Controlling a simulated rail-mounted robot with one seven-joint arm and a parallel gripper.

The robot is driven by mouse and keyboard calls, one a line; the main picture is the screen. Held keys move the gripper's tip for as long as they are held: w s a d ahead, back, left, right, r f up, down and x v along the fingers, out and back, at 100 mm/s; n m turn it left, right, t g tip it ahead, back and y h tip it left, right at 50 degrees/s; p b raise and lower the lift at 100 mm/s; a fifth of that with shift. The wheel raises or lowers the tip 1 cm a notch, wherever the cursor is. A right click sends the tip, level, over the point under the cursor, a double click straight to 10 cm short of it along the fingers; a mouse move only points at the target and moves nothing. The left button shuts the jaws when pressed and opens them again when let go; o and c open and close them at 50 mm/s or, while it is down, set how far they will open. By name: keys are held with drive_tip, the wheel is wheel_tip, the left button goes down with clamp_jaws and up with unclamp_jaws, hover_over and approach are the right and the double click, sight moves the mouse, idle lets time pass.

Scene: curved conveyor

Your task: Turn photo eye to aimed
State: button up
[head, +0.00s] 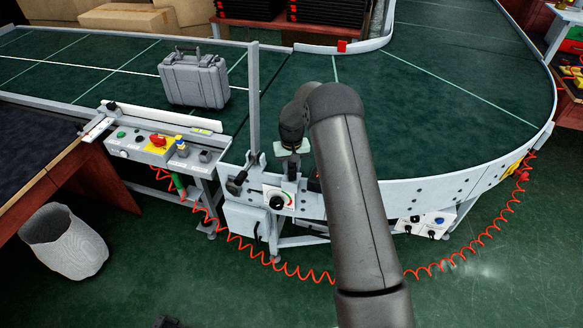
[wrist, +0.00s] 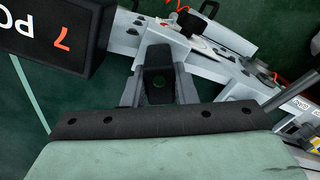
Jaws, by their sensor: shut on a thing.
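My gripper (head: 291,147) is at the near rail of the conveyor, just right of the upright grey post, with its pale green part low over the rail. In the wrist view my gripper (wrist: 157,122) fills the bottom as a dark bar and a pale green surface.
A black box marked "7 PO" (wrist: 50,32) is close beside my gripper. A grey post (head: 254,105) stands left of it. A dial panel (head: 278,199) is below. A red coiled hose hangs below.

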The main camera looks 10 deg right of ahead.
sight(292, 165)
drive_tip(key=m+b, duration=0.2)
drive_tip(key=shift+f+b, duration=0.2)
drive_tip(key=shift+b, duration=0.15)
drive_tip(key=shift+r+m+b, duration=0.2)
drive_tip(key=shift+m+b, duration=0.85)
drive_tip(key=shift+m, duration=0.75)
drive_tip(key=o, duration=1)
wheel_tip(292, 165, up, 18)
drive_tip(key=shift+f+b, duration=0.25)
drive_tip(key=shift+b, duration=0.65)
